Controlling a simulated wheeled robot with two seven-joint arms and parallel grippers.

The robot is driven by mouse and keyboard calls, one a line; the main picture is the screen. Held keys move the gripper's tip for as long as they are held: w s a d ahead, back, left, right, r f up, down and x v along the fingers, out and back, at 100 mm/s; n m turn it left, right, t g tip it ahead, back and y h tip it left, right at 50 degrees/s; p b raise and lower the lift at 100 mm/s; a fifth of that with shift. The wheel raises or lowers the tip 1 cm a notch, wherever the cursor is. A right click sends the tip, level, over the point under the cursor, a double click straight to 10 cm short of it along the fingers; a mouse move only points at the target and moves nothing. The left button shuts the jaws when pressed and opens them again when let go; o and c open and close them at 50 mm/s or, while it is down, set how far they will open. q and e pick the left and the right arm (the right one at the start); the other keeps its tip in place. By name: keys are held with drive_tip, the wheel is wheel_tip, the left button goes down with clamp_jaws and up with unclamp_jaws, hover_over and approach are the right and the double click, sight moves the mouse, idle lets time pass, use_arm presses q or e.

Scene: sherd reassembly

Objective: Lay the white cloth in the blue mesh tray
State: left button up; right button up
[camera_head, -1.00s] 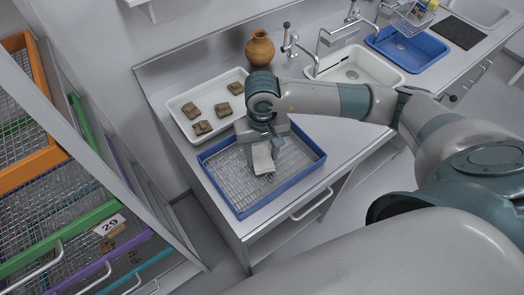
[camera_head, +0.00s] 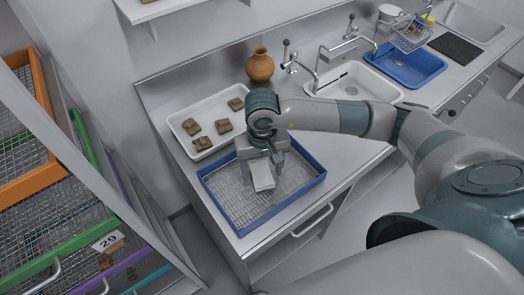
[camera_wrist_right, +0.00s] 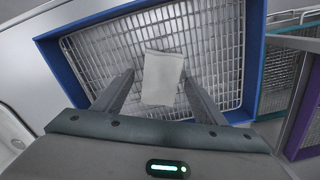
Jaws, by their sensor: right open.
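The white cloth (camera_head: 261,175) is a small folded piece inside the blue mesh tray (camera_head: 238,231), seen below my right gripper. It also shows in the right wrist view (camera_wrist_right: 161,77), over the wire mesh and between the fingers, with a gap on each side. My right gripper (camera_head: 264,180) is open above the tray; in the wrist view its two fingers (camera_wrist_right: 158,88) stand apart around the cloth. The tray's blue rim also shows in the wrist view (camera_wrist_right: 254,60). The gripper hides part of the tray's back side. My left gripper is not in view.
A white tray (camera_head: 217,145) with several brown sherds stands behind the blue tray. A clay jar (camera_head: 260,66) stands near the wall. A rack of mesh drawers (camera_head: 60,236) is at left. Free counter (camera_head: 335,150) lies right of the blue tray.

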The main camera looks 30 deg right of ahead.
sight(262, 174)
drive_tip(key=shift+w+r+b, duration=0.1)
drive_tip(key=shift+r+b, duration=0.2)
drive_tip(key=shift+r, duration=0.2)
wheel_tip(262, 174, up, 11)
drive_tip(key=b, duration=0.3)
drive_tip(key=shift+b, duration=0.35)
